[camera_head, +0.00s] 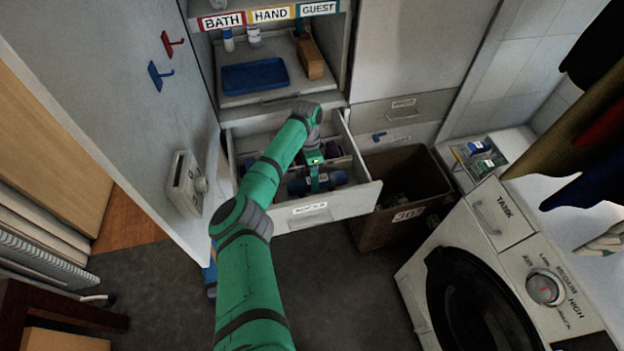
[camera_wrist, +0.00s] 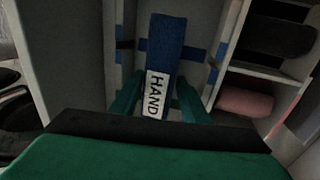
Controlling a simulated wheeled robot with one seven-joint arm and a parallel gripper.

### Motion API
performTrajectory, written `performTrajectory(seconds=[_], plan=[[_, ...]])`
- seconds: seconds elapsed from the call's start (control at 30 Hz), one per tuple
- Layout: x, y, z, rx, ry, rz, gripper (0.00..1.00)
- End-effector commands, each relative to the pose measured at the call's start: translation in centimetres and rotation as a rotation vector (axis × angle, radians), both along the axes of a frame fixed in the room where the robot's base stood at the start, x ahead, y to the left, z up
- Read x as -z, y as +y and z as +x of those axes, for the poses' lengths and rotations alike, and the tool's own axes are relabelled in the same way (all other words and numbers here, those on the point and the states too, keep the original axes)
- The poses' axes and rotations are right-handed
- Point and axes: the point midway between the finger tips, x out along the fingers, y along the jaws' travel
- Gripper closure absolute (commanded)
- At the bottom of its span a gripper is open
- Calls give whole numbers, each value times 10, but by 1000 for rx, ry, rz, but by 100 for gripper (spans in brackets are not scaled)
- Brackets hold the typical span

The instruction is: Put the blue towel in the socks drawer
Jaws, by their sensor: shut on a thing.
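My gripper (camera_head: 314,176) reaches down into the open drawer (camera_head: 345,204) below the shelf. In the wrist view the gripper (camera_wrist: 158,103) is shut on a blue towel (camera_wrist: 165,48) with a white HAND label, a finger on each side. Blue also shows on both sides of the gripper in the head view, within the drawer walls. The drawer's front label is too small to read. I cannot tell whether the towel touches the drawer floor.
In the wrist view, a pink roll (camera_wrist: 244,101) and a dark roll (camera_wrist: 277,37) lie in compartments at the right. A brown bin (camera_head: 400,165) stands right of the drawer, near the washing machine (camera_head: 495,265). A blue tray (camera_head: 254,76) sits on the shelf above.

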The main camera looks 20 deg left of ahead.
Motion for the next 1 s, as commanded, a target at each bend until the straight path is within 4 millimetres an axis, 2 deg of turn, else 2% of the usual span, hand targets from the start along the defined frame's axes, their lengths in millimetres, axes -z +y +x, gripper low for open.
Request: performTrajectory(seconds=[0.57, 0.6, 0.63, 1.0], plan=[[12, 10, -3, -14, 0, 0, 85], [12, 10, -3, -14, 0, 0, 49], [12, 10, -3, -14, 0, 0, 41], [9, 1, 0, -1, -1, 1, 39]])
